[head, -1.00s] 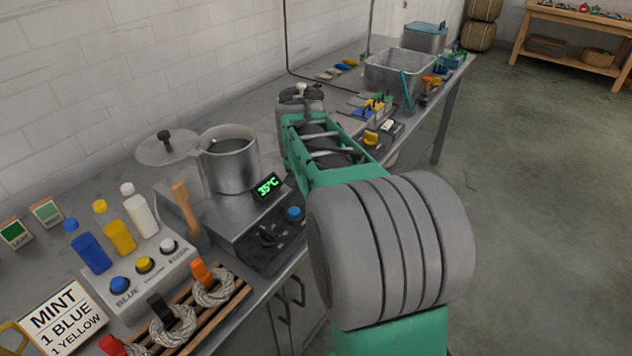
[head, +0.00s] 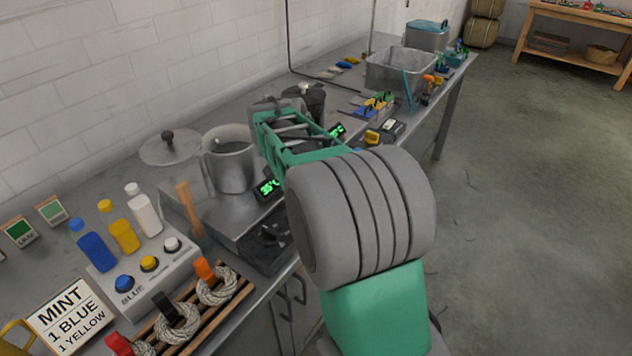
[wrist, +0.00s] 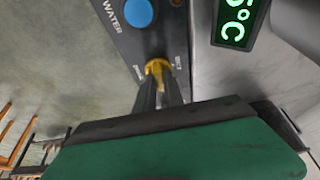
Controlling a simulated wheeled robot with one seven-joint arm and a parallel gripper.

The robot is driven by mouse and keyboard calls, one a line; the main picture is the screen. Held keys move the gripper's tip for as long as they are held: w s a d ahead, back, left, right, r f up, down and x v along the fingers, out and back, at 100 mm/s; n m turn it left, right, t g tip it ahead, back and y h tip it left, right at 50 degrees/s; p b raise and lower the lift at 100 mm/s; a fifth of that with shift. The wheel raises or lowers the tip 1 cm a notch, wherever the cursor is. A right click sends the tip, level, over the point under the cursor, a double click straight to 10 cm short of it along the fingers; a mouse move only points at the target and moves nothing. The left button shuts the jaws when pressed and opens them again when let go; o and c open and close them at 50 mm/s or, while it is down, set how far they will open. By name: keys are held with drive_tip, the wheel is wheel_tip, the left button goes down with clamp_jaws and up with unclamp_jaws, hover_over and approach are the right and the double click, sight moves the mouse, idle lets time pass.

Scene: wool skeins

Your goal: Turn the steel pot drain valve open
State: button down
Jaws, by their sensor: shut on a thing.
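The steel pot (head: 229,165) stands on its heater base on the bench in the head view, its lid (head: 170,148) behind it to the left. In the wrist view a small yellow valve handle (wrist: 156,66) sits on a dark panel (wrist: 135,35), below a blue WATER button (wrist: 139,12). Small labels flank the handle; the right one seems to read SHUT. My gripper (wrist: 160,84) is shut on the yellow handle, its dark fingers reaching it from below in the picture. In the head view my arm hides the gripper and the valve.
A green temperature display (wrist: 238,20) is beside the panel in the wrist view. A dark pot (head: 311,101) stands behind my arm. Bottles (head: 122,235), a button box (head: 150,270) and rope coils (head: 214,288) fill the near left bench.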

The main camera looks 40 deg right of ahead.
drive_tip(key=c, duration=1.4)
unclamp_jaws()
drive_tip(key=shift+c, duration=0.2)
drive_tip(key=w+p+v, duration=0.1)
drive_tip(key=v, duration=0.6)
drive_tip(key=shift+s+r, duration=0.4)
drive_tip(key=shift+s, duration=0.15)
drive_tip(key=shift+a, duration=0.1)
drive_tip(key=s+a+n+t+y+p, duration=0.1)
drive_tip(key=s+a+n+p, duration=0.3)
drive_tip(key=a, duration=0.6)
drive_tip(key=s+a+n+y+p, duration=0.3)
drive_tip(key=s+a+n, duration=0.6)
drive_tip(key=a+n, duration=0.1)
drive_tip(key=shift+n+t+p, duration=0.3)
drive_tip(key=shift+t+p, duration=0.05)
drive_tip(key=shift+t, duration=0.05)
